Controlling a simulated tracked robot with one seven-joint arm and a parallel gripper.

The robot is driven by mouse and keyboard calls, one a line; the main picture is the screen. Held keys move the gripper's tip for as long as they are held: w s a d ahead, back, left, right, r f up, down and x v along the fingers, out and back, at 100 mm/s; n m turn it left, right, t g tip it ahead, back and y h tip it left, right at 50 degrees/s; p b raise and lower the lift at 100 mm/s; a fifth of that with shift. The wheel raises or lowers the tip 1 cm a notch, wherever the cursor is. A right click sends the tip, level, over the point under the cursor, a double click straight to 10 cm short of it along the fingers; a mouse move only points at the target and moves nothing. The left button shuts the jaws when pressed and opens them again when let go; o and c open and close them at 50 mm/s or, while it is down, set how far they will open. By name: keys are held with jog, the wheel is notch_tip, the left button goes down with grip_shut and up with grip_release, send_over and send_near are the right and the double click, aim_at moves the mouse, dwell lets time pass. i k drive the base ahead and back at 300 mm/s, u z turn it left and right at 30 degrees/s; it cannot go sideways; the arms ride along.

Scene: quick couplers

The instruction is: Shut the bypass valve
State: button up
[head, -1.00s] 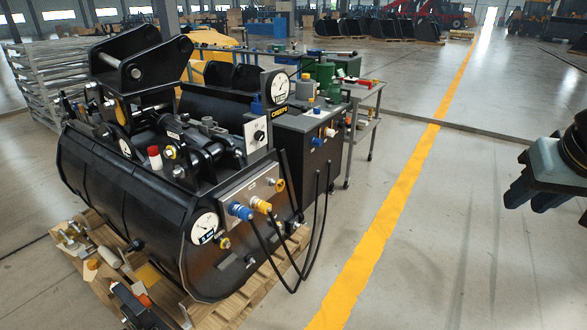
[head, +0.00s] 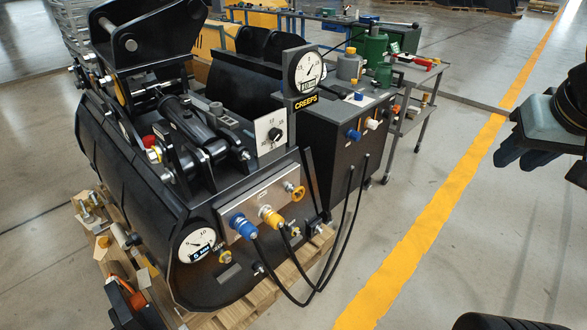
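A silver panel (head: 251,209) on the front of a black machine bears a blue coupler (head: 241,226), a yellow coupler (head: 270,216) and a small orange handwheel (head: 295,191). Black hoses hang from the couplers. A white plate with a black knob (head: 275,134) stands above the panel. No label reading bypass is legible, so I cannot tell for sure which fitting is the bypass valve. My gripper (head: 519,158) is at the right edge, over open floor, well apart from the panel and touching nothing. Its gap is not clear from this angle.
The black machine (head: 118,160) rests on a wooden pallet (head: 262,308) with loose fittings at left. A black cabinet (head: 335,140) and a grey table (head: 418,75) stand behind it. Round gauges (head: 306,72) face forward. Open floor with a yellow line (head: 440,225) lies at right.

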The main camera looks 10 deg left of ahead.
aim_at(296, 196)
jog(key=u, duration=0.15)
jog(key=i, duration=1)
jog(key=u, duration=0.15)
